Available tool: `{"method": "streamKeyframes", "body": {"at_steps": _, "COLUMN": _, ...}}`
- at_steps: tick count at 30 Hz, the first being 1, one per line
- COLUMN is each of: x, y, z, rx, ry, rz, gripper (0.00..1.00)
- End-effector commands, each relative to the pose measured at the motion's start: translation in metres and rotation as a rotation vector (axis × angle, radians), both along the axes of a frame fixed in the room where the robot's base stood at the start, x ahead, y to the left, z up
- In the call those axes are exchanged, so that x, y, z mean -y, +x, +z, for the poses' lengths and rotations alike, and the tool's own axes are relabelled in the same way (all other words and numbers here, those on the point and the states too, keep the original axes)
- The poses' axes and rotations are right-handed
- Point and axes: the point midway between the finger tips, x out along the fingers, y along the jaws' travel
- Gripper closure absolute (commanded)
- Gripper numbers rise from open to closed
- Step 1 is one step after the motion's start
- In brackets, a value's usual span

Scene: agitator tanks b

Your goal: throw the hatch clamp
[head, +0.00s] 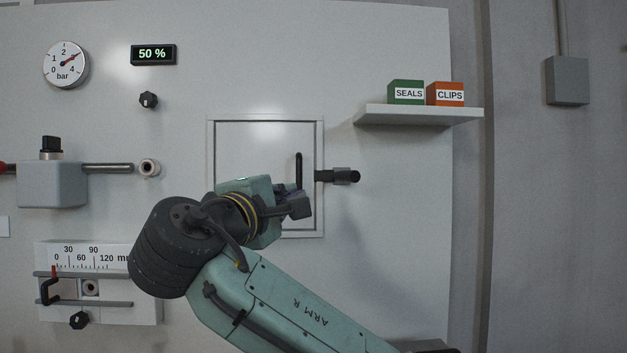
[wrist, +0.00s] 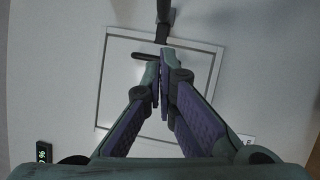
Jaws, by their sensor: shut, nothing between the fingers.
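The hatch (head: 255,150) is a square pale panel in a thin frame, closed flush in the wall. The hatch clamp (head: 338,176) is a dark horizontal fitting at its right edge, with a thick end sticking out to the right. A black upright bar (head: 299,170) stands over the hatch's right part. In the wrist view the clamp (wrist: 163,28) is at the top and the bar (wrist: 144,57) lies crosswise. My gripper (head: 302,206) is shut and empty near the bar's lower end. Its fingertips (wrist: 162,58) hide part of the bar; I cannot tell if they touch.
A shelf (head: 420,115) with a SEALS box (head: 405,92) and a CLIPS box (head: 446,94) juts out at upper right. A valve block (head: 52,185) and a scale panel (head: 100,288) are at left. The wall right of the clamp is clear.

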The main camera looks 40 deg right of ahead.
Motion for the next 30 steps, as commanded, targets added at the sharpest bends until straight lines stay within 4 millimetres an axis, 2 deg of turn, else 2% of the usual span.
{"method": "streamKeyframes", "body": {"at_steps": 3, "x": 0.010, "y": 0.001, "z": 0.002, "rx": -0.006, "ry": 0.001, "rz": -0.014, "gripper": 1.00}}
{"method": "streamKeyframes", "body": {"at_steps": 8, "x": 0.031, "y": 0.016, "z": 0.008, "rx": -0.005, "ry": 0.004, "rz": -0.013, "gripper": 1.00}}
{"method": "streamKeyframes", "body": {"at_steps": 18, "x": 0.090, "y": 0.054, "z": 0.018, "rx": -0.003, "ry": 0.003, "rz": -0.013, "gripper": 1.00}}
{"method": "streamKeyframes", "body": {"at_steps": 24, "x": 0.115, "y": 0.047, "z": 0.022, "rx": -0.003, "ry": 0.001, "rz": -0.010, "gripper": 1.00}}
{"method": "streamKeyframes", "body": {"at_steps": 30, "x": 0.122, "y": 0.046, "z": 0.021, "rx": -0.002, "ry": 0.001, "rz": -0.007, "gripper": 1.00}}
